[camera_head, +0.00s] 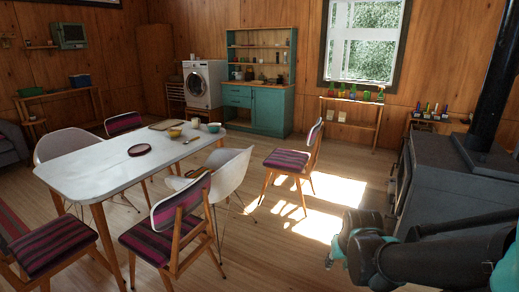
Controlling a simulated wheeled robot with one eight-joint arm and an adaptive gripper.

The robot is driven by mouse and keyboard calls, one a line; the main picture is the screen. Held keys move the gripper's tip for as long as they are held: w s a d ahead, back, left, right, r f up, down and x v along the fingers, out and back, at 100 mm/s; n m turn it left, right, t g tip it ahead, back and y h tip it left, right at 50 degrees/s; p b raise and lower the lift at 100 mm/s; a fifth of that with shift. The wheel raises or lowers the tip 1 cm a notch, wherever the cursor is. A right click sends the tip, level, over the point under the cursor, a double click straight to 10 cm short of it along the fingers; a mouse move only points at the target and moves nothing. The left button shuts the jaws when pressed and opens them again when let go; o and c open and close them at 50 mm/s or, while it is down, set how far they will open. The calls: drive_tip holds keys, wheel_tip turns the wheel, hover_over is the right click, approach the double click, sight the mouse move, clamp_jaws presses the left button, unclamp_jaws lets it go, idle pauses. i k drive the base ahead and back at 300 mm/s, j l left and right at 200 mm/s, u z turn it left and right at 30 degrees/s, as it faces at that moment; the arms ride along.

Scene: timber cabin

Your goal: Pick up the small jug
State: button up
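I cannot tell for certain which thing is the small jug. At the far right end of the white table (90,165) stand a small pale vessel (195,122), a yellow bowl (175,132) and a teal cup (213,127). All are small and their shapes are unclear. Several small dark vessels stand on the teal hutch (255,106) at the back. My gripper (330,262) is at the lower right, at the end of my dark arm, well apart from the table and the hutch. Its fingers are mostly hidden and too dark to read.
A striped chair (290,160) stands between the table and the window. More chairs surround the table, including a striped one (168,225) in front. A dark stove (450,180) stands at the right, near my arm. The sunlit floor in the middle is clear.

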sight(195, 121)
drive_tip(key=i+u, duration=0.1)
drive_tip(key=i, duration=0.55)
drive_tip(key=i+l+u, duration=0.15)
drive_tip(key=i, duration=0.45)
drive_tip(key=i+l+u, duration=0.1)
drive_tip(key=i+u, duration=0.3)
drive_tip(key=i+l+u, duration=0.25)
drive_tip(key=u, duration=0.15)
drive_tip(key=i+l+u, duration=0.6)
drive_tip(key=l+u, duration=0.2)
drive_tip(key=i+l+u, duration=0.25)
drive_tip(key=l, duration=0.15)
drive_tip(key=l+u, duration=0.3)
drive_tip(key=l, duration=0.15)
drive_tip(key=i+l+u, duration=0.1)
drive_tip(key=l+u, duration=0.15)
drive_tip(key=l, duration=0.25)
